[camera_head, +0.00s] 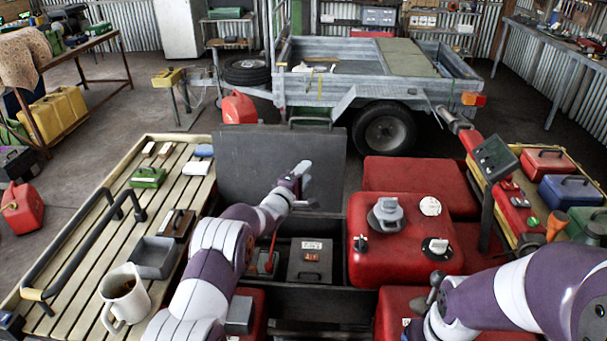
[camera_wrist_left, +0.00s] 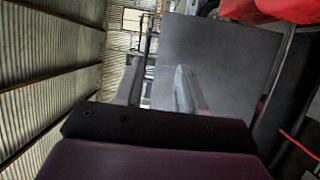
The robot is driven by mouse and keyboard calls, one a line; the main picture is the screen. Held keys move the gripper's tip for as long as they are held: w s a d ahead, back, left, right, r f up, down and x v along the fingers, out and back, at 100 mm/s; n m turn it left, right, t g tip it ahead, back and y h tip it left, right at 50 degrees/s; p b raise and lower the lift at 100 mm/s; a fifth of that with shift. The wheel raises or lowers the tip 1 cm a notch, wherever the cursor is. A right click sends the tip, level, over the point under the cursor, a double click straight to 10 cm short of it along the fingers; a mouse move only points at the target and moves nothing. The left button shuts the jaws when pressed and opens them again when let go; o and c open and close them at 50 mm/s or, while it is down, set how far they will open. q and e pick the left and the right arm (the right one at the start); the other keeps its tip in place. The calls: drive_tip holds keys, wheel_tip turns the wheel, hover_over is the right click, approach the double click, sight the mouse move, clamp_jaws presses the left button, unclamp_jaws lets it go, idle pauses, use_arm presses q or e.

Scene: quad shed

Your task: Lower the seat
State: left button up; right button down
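The seat (camera_head: 235,165) looks like a dark flat panel standing raised behind an open black compartment in the head view. A thin handle (camera_head: 310,120) shows at its top edge. The panel also fills much of the left wrist view (camera_wrist_left: 215,60). My left gripper (camera_head: 303,172) is in front of the panel's right part, above the compartment. In the wrist view its two fingers stand apart with nothing between them; whether they touch the panel I cannot tell. My right arm comes in at the lower right; its gripper does not show.
The open compartment holds a grey box (camera_head: 310,262). A red tank (camera_head: 400,240) stands right of it. A slatted rack (camera_head: 85,240) on the left carries a mug (camera_head: 124,297), a grey tray (camera_head: 153,257) and a black rail. A trailer (camera_head: 370,75) stands behind.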

use_arm(q)
drive_tip(key=shift+w, duration=0.1)
drive_tip(key=c, duration=0.4)
clamp_jaws()
drive_tip(key=shift+s+a+r, duration=0.1)
drive_tip(key=shift+s, duration=0.1)
drive_tip(key=shift+a, duration=0.1)
idle(0.4)
